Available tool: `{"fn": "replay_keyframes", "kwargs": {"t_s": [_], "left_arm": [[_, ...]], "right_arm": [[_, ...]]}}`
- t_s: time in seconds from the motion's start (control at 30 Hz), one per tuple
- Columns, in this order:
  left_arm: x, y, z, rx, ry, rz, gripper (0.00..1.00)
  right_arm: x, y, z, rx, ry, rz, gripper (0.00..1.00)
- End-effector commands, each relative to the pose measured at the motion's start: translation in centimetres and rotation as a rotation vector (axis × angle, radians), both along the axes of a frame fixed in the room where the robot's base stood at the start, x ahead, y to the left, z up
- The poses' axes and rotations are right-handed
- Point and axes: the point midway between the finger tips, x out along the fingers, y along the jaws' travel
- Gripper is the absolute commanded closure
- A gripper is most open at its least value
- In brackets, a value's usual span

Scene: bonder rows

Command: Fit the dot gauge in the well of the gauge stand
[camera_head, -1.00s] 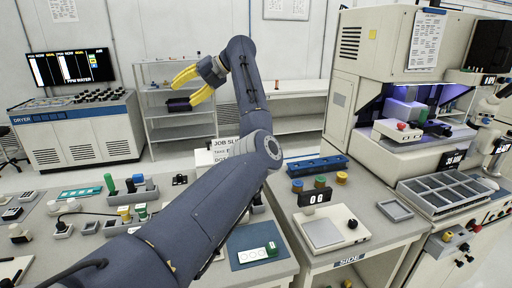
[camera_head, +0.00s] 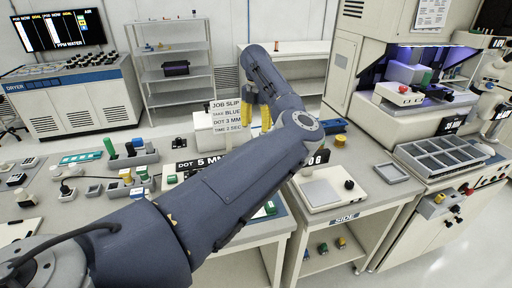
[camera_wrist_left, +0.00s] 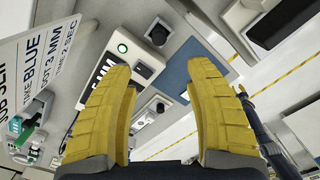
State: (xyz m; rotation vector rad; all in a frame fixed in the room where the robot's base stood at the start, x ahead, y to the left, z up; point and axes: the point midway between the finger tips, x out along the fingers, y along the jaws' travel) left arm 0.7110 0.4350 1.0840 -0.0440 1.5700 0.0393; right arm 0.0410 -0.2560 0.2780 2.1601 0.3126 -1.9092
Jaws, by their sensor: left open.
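The display (camera_head: 200,162) reads "DOT 5 MM" in the head view, where my left arm hides part of the box. A dark square piece (camera_wrist_left: 146,71) sits beside the lamp. I cannot tell which piece is the dot gauge or the gauge stand. My right gripper is not in view.
The job slip (camera_head: 226,114) reads blue, dot 3 mm, 2 sec. Small racks with green pieces (camera_head: 133,158) stand on the left bench. A white scale-like box (camera_head: 322,190) and a grey tray (camera_head: 391,172) are on the right. A blue mat (camera_wrist_left: 185,72) is partly covered.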

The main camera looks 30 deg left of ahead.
Motion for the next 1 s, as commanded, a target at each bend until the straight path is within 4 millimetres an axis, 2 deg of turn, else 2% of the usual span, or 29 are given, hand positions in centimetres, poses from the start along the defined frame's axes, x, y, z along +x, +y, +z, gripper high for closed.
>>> {"fn": "replay_keyframes", "kwargs": {"t_s": [1.0], "left_arm": [[-0.1, 0.1, -12.5, 0.003, 0.002, 0.001, 0.46]], "right_arm": [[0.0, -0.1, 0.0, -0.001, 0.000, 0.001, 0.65]]}}
